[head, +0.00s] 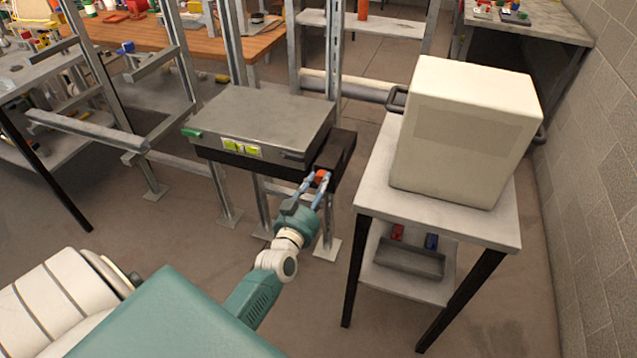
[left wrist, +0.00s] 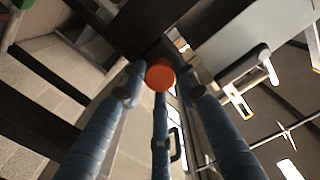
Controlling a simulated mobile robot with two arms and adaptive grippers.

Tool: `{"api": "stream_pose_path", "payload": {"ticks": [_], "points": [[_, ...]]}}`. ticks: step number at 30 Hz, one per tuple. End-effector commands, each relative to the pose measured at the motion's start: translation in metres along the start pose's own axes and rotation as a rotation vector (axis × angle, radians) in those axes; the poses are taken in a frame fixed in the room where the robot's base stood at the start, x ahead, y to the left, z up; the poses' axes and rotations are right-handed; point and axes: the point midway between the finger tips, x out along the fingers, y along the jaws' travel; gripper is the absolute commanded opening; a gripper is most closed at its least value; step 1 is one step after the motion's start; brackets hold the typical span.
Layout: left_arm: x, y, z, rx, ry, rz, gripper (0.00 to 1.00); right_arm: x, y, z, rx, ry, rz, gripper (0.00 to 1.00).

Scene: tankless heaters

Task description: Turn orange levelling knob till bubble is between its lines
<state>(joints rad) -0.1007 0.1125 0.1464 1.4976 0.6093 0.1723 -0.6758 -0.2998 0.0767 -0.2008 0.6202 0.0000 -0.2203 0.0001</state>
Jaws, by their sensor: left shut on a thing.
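The orange levelling knob (head: 322,175) sits at the front right end of a dark bracket (head: 338,158), beside a grey flat unit (head: 262,120). My left gripper (head: 317,181) is shut on the knob, with its blue fingers around it. In the left wrist view the knob (left wrist: 160,75) shows as an orange disc between the fingertips (left wrist: 162,80). Yellow-green level windows (head: 240,147) are on the unit's front edge. They are too small in the head view to tell where a bubble stands against its lines. My right gripper is not in view.
A cream box (head: 465,130) stands on a small table (head: 370,185) to the right, close to my left gripper. A grey tray (head: 408,262) is on its lower shelf. Metal uprights (head: 233,45) stand behind the unit. Open floor lies in front.

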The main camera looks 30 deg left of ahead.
Motion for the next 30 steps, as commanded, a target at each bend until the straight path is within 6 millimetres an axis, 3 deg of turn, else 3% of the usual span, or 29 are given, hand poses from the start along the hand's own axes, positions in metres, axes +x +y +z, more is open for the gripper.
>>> {"api": "stream_pose_path", "payload": {"ticks": [30], "points": [[0.0025, -0.0052, -0.0058, -0.969, 0.018, 0.001, 0.04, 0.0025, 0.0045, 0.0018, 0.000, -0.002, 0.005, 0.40]]}}
